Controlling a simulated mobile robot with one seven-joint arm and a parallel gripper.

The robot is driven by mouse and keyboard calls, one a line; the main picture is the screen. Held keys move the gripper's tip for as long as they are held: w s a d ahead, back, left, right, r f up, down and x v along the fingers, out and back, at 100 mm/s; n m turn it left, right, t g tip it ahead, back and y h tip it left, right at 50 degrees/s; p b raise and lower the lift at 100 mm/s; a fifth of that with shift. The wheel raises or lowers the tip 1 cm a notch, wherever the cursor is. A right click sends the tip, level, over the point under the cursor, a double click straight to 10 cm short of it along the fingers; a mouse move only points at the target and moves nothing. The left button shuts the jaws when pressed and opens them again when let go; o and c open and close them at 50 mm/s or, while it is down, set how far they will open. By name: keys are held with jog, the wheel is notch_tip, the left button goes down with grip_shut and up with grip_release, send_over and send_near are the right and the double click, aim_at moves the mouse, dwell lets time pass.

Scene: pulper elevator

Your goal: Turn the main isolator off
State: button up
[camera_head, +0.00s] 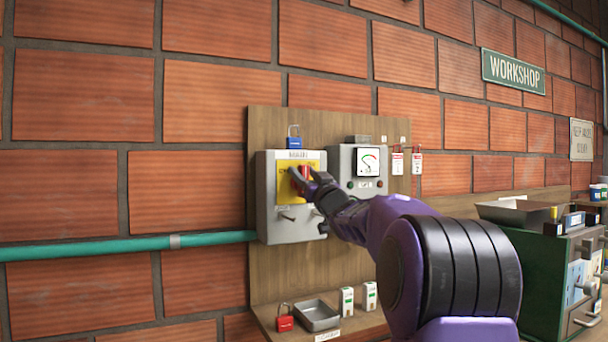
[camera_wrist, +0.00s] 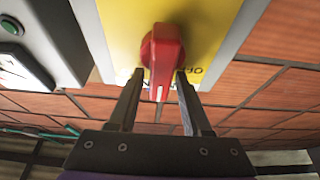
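The main isolator is a grey box (camera_head: 290,228) with a yellow plate (camera_head: 287,190) and a red rotary handle (camera_head: 304,174), under a sign reading MAIN. In the wrist view the red handle (camera_wrist: 162,58) stands out from the yellow plate (camera_wrist: 205,22), its white mark pointing toward my gripper's palm. My gripper (camera_wrist: 160,76) is at the handle, with one finger on each side. Narrow gaps show between the fingers and the handle, so the gripper looks open around it. In the head view my gripper (camera_head: 307,178) partly covers the handle and plate.
A blue padlock (camera_head: 294,143) sits above the isolator. A meter box (camera_head: 368,185) stands close on the right, with red-and-white tags (camera_head: 397,163) beyond it. Below are a red padlock (camera_head: 285,323) and a metal tray (camera_head: 317,314) on a shelf. A teal pipe (camera_head: 120,247) runs left.

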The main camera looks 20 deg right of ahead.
aim_at(284, 183)
grip_shut()
